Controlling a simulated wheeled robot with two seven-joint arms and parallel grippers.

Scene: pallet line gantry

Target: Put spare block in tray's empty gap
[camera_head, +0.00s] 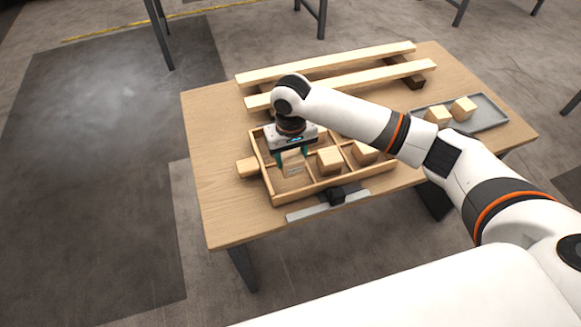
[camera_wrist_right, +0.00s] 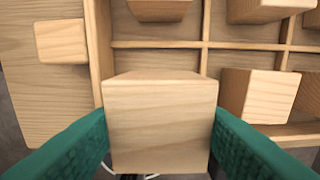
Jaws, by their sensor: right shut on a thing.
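My right gripper (camera_head: 291,157) is shut on a light wooden block (camera_wrist_right: 160,122), with a teal finger on each side. It holds the block over the front-left compartment of the wooden divided tray (camera_head: 330,185). The held block (camera_head: 292,165) also shows in the head view; its underside is hidden, so I cannot tell whether it touches the tray floor. Other compartments hold similar blocks, one (camera_head: 329,160) just right of the gripper and another (camera_head: 364,153) further right. A similar block (camera_head: 247,168) lies outside the tray, beside its left wall. My left gripper is not in view.
A grey tray (camera_head: 490,118) with two blocks (camera_head: 463,108) stands at the table's right. Two long wooden rails (camera_head: 330,62) lie across the back. A dark fixture on a metal strip (camera_head: 305,213) sits at the front edge. The table's left side (camera_head: 212,130) is clear.

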